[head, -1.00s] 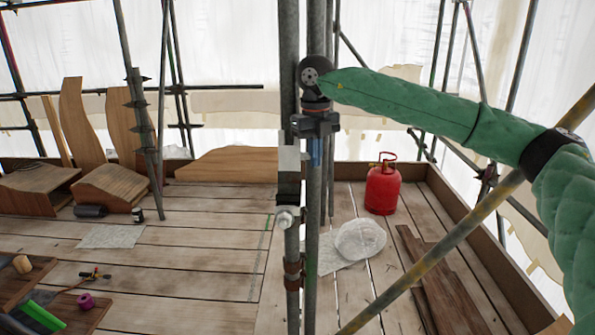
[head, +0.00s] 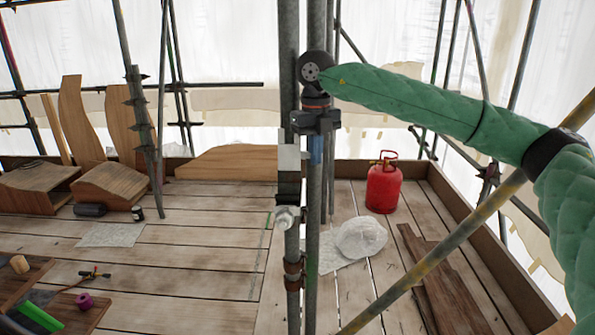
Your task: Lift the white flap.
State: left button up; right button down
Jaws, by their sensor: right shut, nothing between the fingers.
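A small pale grey-white plate (head: 289,158), which looks like the white flap, is on the upright scaffold pole in the middle of the head view. It sits just above a dark box (head: 289,188) on the same pole. My right gripper (head: 315,152) points down just to the right of the plate, in front of the poles. Its blue fingers are shut with nothing between them. I cannot tell whether they touch the plate. My left gripper is out of view.
Two upright poles (head: 313,250) stand close together here, with a silver fitting (head: 285,218) below the box. A red gas bottle (head: 383,185) and a clear plastic bundle (head: 360,238) are on the planks. A diagonal pole (head: 440,249) crosses at right.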

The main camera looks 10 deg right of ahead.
jog(key=shift+w+a+r+t, duration=0.1)
jog(key=shift+w+r+t, duration=0.1)
jog(key=shift+r, duration=0.8)
jog(key=shift+w+a+r+t, duration=0.1)
jog(key=shift+w+r, duration=0.05)
jog(key=shift+r, duration=0.8)
jog(key=shift+s+a, duration=0.15)
jog(key=shift+a, duration=0.35)
jog(key=shift+s+r, duration=0.4)
jog(key=shift+r, duration=0.2)
